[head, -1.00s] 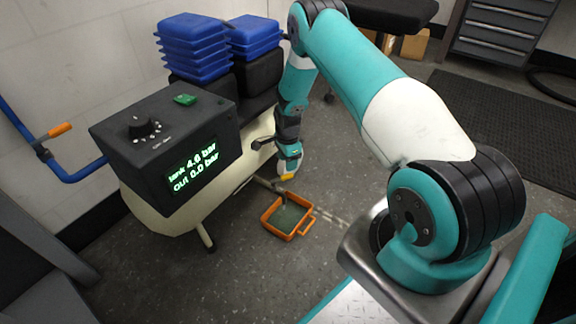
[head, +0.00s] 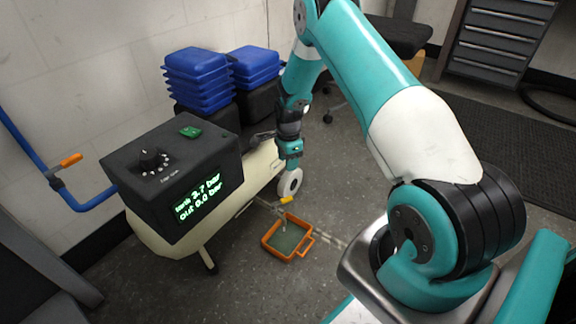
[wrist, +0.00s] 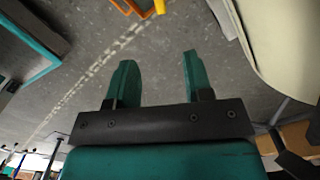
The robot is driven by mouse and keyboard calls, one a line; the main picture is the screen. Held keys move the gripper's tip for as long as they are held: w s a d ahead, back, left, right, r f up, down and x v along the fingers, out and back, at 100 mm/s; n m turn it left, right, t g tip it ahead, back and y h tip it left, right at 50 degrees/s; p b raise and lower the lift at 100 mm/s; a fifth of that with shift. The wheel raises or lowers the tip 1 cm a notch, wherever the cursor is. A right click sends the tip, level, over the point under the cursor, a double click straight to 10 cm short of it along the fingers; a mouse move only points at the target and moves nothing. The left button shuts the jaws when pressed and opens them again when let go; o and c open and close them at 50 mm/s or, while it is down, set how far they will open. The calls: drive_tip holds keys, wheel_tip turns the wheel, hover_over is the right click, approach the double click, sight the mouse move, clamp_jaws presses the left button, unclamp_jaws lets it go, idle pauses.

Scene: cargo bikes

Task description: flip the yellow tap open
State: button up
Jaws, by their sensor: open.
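The yellow tap (head: 287,200) is low at the end of a thin pipe under the cream tank (head: 160,225), above an orange tray (head: 272,252). A thin pale streak shows below the tap, over the tray. My gripper (wrist: 158,60) is open and empty, with its two teal fingers apart. In the head view my gripper is above and back from the tap, not touching it. In the wrist view the yellow tap (wrist: 160,6) is at the top edge, beyond the fingertips. The display (head: 196,198) reads tank 3.7 bar, out 0.0 bar.
A black control box (head: 170,165) with a knob and green switch sits on the tank. Blue crates (head: 197,80) are stacked behind. A white wheel (head: 290,183) is close to my gripper. An orange-handled valve (head: 71,160) is on the blue wall pipe. Floor right of the tray is open.

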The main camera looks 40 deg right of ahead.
sight(288, 198)
drive_tip(key=s+d+f+t+y+b, duration=0.1)
drive_tip(key=s+d+f+y+b, duration=0.1)
drive_tip(key=d+y+b, duration=0.4)
drive_tip(key=a+f+b, duration=0.1)
drive_tip(key=f+b, duration=0.1)
drive_tip(key=f, duration=0.3)
drive_tip(key=w+a+f+h+b, duration=0.1)
drive_tip(key=a+f+b, duration=0.1)
drive_tip(key=f, duration=0.3)
drive_tip(key=w+a+f+h+b, duration=0.1)
drive_tip(key=a+f+b, duration=0.1)
drive_tip(key=f, duration=0.3)
drive_tip(key=shift+a+f+b, duration=0.1)
drive_tip(key=shift+a+b, duration=0.1)
drive_tip(key=shift+b, duration=0.4)
drive_tip(key=shift+s, duration=0.1)
clamp_jaws()
